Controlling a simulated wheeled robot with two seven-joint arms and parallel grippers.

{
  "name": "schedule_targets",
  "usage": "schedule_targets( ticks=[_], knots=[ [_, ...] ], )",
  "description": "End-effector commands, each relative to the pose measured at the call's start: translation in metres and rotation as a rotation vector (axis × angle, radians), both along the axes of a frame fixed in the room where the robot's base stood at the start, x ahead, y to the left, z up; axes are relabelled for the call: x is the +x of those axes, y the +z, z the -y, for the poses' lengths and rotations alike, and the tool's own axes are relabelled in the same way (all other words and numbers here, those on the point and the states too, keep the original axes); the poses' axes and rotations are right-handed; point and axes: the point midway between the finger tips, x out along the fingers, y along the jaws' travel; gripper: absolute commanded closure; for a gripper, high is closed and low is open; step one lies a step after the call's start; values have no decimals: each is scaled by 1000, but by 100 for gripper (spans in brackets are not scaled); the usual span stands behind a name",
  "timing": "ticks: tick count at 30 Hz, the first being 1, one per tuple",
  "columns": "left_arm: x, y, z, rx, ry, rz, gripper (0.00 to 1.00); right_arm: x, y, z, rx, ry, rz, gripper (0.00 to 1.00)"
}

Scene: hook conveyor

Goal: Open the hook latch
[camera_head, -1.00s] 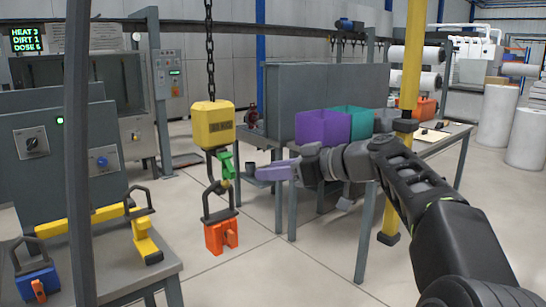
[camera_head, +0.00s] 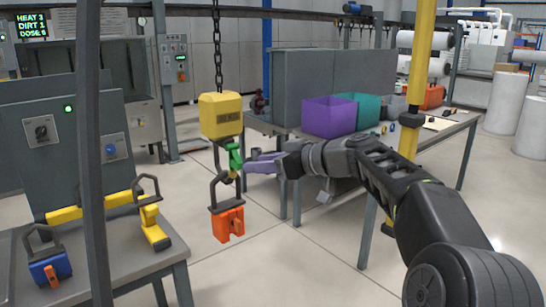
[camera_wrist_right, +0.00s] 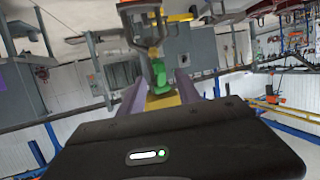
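A yellow hook block (camera_head: 221,115) hangs on a chain. Its green latch (camera_head: 234,160) sits on the hook below it. An orange block (camera_head: 227,222) with a dark shackle (camera_head: 218,193) hangs from the hook. My right gripper (camera_head: 250,162) has lavender fingers and is just to the right of the latch, at about its height. In the right wrist view its open fingers (camera_wrist_right: 161,88) stand on either side of the green latch (camera_wrist_right: 158,76), with the yellow block beyond. I cannot tell whether the fingers touch the latch. My left gripper is not in view.
A grey table (camera_head: 177,253) at left holds a yellow piece (camera_head: 153,228) and a blue block (camera_head: 50,268). A thin grey post (camera_head: 90,150) stands in front. Purple (camera_head: 329,118) and teal (camera_head: 360,110) bins stand behind my right arm.

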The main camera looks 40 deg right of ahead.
Motion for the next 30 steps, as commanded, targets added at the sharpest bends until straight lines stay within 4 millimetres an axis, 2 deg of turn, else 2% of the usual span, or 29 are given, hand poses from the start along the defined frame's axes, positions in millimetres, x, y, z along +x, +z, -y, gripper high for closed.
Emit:
schedule_targets(
  ticks=[3,6,15,27,30],
  knots=[
    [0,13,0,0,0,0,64,15,-2,-4,2,0,-2,60],
    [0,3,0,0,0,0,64,27,-11,-9,0,3,1,60],
    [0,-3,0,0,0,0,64,51,-17,-15,-1,1,0,60],
    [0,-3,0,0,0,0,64,56,-18,-16,-1,-1,0,60],
    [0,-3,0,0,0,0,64,56,-18,-16,-1,-1,0,67]
  ],
)
